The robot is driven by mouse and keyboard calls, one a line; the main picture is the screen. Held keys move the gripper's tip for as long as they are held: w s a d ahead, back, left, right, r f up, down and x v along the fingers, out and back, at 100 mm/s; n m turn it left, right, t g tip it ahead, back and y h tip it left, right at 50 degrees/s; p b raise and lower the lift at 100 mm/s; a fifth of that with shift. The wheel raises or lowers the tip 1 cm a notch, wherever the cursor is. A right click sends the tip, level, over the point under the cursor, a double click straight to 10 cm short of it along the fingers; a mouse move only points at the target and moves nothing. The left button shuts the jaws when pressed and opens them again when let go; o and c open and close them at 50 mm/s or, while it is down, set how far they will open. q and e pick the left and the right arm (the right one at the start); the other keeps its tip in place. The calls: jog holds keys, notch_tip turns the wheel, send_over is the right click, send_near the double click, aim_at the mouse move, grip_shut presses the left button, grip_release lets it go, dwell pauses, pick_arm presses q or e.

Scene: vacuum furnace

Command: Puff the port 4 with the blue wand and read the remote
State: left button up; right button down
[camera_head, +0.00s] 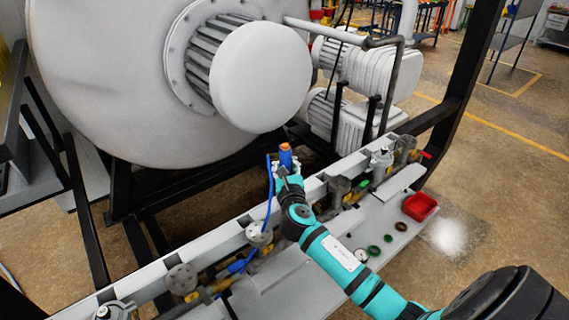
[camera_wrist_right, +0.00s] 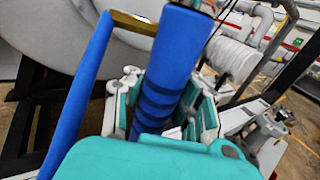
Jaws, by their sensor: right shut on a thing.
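My right gripper (camera_head: 284,171) is shut on the blue wand (camera_head: 286,157), which stands nearly upright with an orange tip at its top. The wand's thick blue body (camera_wrist_right: 172,65) fills the middle of the right wrist view, between the gripper's fingers. A blue hose (camera_head: 269,190) hangs beside it and runs down to the rail. Several grey ports sit along the rail, among them one near the middle (camera_head: 258,233), one at lower left (camera_head: 182,279) and one at right (camera_head: 340,186). I cannot tell which is port 4. I cannot make out the remote. My left gripper is not in view.
The large pale furnace vessel (camera_head: 120,80) stands behind the rail, with pumps (camera_head: 362,75) at its right. A black frame post rises at right.

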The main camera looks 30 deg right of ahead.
jog(key=shift+f, duration=0.25)
dwell(0.7)
jog(key=c, duration=1.1)
grip_release()
jog(key=shift+f, duration=0.1)
jog(key=v, duration=1.2)
